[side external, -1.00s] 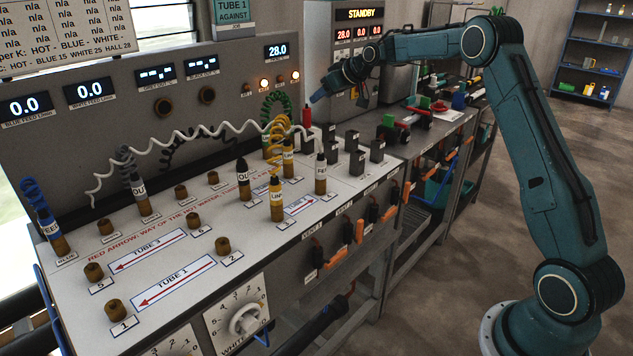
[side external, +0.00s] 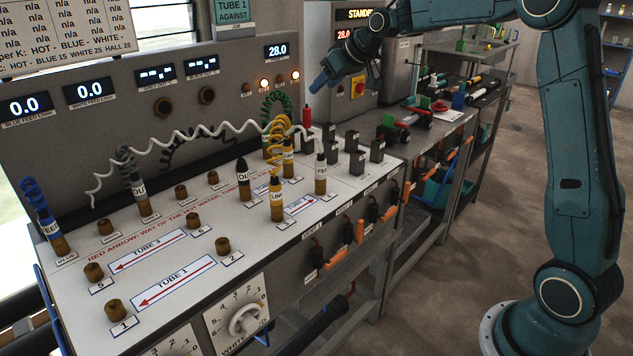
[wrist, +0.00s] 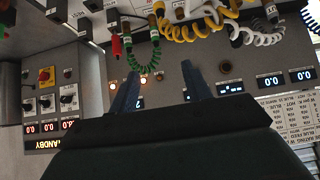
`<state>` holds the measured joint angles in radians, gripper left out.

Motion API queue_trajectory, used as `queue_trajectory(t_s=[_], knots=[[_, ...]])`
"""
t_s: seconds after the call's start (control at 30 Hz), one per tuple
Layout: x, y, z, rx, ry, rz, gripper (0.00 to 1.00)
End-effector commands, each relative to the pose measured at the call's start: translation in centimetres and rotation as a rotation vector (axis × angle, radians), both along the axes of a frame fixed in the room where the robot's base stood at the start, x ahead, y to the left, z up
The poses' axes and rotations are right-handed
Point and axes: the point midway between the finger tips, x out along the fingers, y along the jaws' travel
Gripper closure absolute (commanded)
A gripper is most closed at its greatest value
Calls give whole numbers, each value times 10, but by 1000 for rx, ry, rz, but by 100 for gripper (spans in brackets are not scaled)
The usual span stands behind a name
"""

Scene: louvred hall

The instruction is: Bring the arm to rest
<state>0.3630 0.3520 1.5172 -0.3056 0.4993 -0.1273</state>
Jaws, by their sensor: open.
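My teal arm reaches in from the right in the side external view. My gripper (side external: 321,84) hangs in the air in front of the grey panel, above the far end of the white-topped bench (side external: 190,283). In the wrist view my gripper (wrist: 158,84) shows two blue fingers spread apart with nothing between them. The fingers point at the panel face (wrist: 172,83), which looks upside down there. The green coiled hose (wrist: 143,62) shows near the left finger, with the yellow coiled hose (wrist: 186,33) above. I cannot tell how far the fingertips are from the panel.
Plugs with coiled hoses stand upright on the bench, among them a white hose (side external: 190,134) and a blue-labelled plug (side external: 53,233). Dark square blocks (side external: 357,161) stand at the bench's far right end. A standby cabinet (side external: 362,35) is behind my gripper. Open floor (side external: 460,270) lies at right.

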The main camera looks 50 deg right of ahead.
Motion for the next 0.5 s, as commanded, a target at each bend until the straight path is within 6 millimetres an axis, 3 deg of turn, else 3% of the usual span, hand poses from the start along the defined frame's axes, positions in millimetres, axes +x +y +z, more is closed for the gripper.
queue_trajectory(t_s=[0.2,0.5], knots=[[-16,12,7,0,15,0,51],[-22,17,9,0,21,1,51]])
